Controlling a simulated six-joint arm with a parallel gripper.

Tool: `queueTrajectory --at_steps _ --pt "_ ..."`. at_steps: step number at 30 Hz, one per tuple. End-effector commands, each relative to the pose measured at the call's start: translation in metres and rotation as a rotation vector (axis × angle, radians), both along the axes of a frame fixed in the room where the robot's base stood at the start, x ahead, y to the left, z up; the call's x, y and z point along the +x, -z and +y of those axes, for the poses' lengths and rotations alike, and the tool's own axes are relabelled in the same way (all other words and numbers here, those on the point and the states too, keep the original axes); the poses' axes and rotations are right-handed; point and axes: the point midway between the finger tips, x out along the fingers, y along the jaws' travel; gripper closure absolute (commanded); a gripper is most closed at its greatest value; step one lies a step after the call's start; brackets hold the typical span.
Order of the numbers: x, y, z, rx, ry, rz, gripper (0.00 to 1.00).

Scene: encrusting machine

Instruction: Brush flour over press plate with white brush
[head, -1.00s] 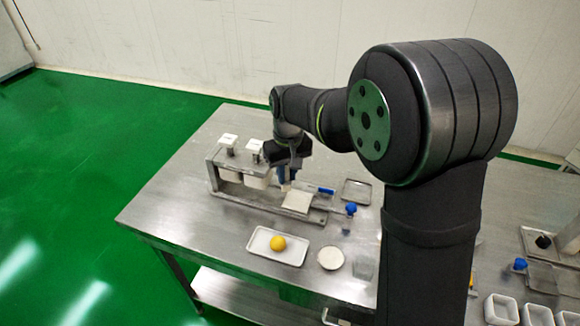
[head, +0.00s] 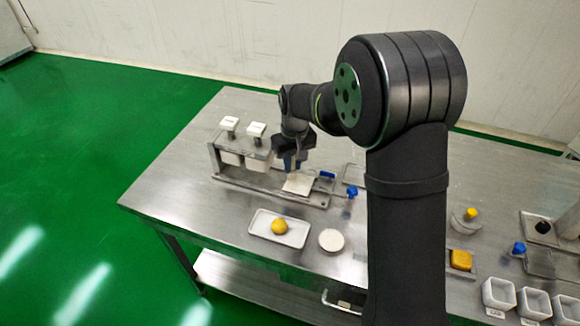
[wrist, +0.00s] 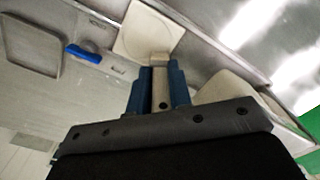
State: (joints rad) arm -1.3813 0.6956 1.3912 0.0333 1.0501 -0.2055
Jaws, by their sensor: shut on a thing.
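The press plate (head: 298,184) is a pale square on the metal base of the press. It also shows in the wrist view (wrist: 148,30), with a faint round outline on its face. My gripper (head: 290,166) is just above the plate's back left side. In the wrist view its blue fingers (wrist: 159,90) are shut on the pale handle of the white brush (wrist: 161,86). The brush end points at the plate's near edge. I cannot tell whether the bristles touch the plate, or whether flour lies on it.
The press frame (head: 243,150) with white-topped posts stands left of the plate. A blue handle (head: 351,191) is at its right. White bins (head: 500,293) are at the right.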

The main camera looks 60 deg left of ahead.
Motion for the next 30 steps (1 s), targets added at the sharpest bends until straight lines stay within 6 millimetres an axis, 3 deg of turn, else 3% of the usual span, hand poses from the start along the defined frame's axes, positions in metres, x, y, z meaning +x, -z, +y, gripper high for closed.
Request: queueTrajectory --at_steps 6,23,30 --pt "0.011 -0.001 0.011 0.000 -0.001 0.000 1.00" --pt "-0.027 0.000 -0.026 0.001 -0.002 0.000 1.00" --pt "-0.009 -0.001 -0.009 0.001 0.001 0.000 1.00"
